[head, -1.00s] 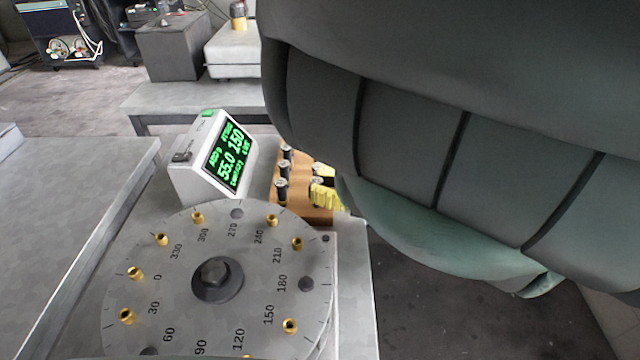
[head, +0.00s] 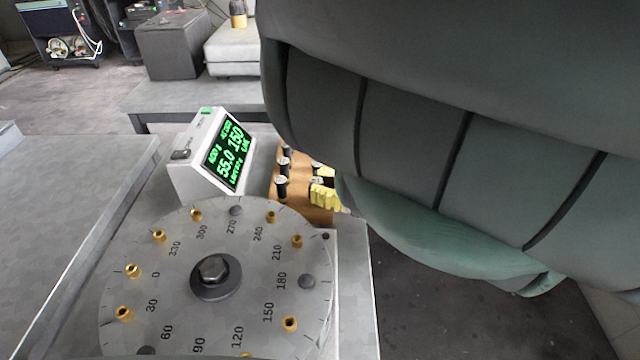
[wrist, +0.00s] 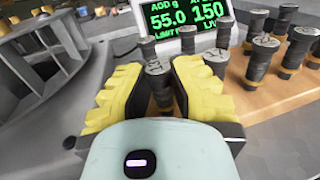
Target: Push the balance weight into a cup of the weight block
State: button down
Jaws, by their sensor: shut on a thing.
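The weight block (head: 318,214) is a brown wooden block behind the dial, with dark cylindrical weights standing in it; it also shows in the wrist view (wrist: 262,100). My gripper (head: 328,195) has yellow fingertips at the block's right side in the head view. In the wrist view, my gripper (wrist: 160,90) is shut on a dark balance weight (wrist: 158,75) with a grey top, held roughly upright. Its lower end is hidden by the fingers and palm, so I cannot tell whether it touches a cup. Other weights (wrist: 261,58) stand close to the right finger.
A round grey dial (head: 250,330) with brass cups and a central bolt lies in front of the block. A display box (head: 190,182) reading 55.0 and 150 stands left of the block. My arm covers the right side of the head view.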

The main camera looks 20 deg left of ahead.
jog(key=shift+f, duration=0.2)
jog(key=c, duration=0.9)
grip_release()
jog(key=shift+c, duration=0.2)
jog(key=d, duration=0.7)
jog(key=shift+w+d, duration=0.2)
